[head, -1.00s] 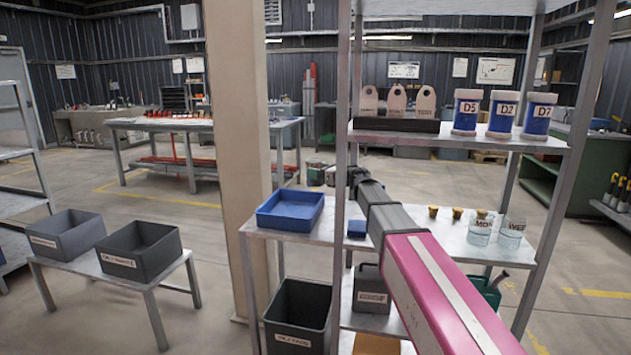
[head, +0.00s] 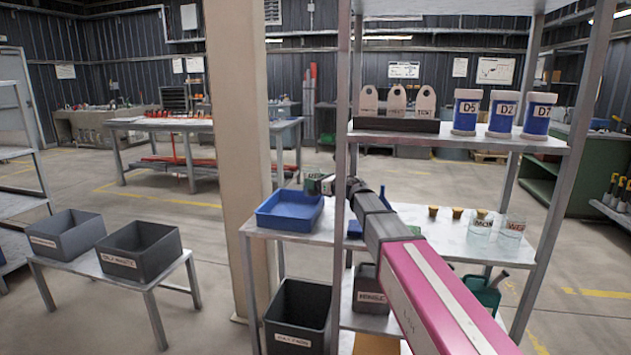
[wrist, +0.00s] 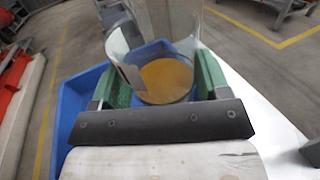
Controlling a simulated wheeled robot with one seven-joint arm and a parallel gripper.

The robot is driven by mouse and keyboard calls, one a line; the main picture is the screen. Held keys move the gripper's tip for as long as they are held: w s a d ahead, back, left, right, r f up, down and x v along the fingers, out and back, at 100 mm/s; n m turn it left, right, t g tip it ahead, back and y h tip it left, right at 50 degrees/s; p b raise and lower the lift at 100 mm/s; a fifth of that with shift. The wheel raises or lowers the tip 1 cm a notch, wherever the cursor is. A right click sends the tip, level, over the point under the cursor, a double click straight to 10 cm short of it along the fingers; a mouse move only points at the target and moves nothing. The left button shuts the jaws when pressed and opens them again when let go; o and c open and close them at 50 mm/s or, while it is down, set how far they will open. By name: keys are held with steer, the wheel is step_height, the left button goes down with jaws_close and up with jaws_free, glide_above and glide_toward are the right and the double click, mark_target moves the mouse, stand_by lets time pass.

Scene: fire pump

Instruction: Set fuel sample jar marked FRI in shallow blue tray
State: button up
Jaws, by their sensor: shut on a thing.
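My gripper (head: 321,184) is at the right rear corner of the shallow blue tray (head: 283,222). In the wrist view its green fingers (wrist: 155,82) are shut on the sides of a clear glass jar (wrist: 124,62) with amber fuel in it. The jar is above the blue tray (wrist: 68,108), which shows below and around it. I cannot tell whether the jar touches the tray floor. No day mark on the held jar is readable. In the head view the jar is small and mostly hidden by the gripper.
Jars marked MON (head: 480,225) and apparently WED (head: 511,231) stand at the right of the same shelf, beside two small amber-topped items (head: 445,212). A metal post (head: 341,130) stands just right of the tray. Grey bins (head: 140,250) are at left.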

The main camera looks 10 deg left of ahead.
steer(key=shift+f, duration=0.3)
steer(key=o, duration=1.1)
steer(key=shift+r, duration=0.25)
steer(key=v, duration=1.2)
steer(key=shift+r, duration=0.35)
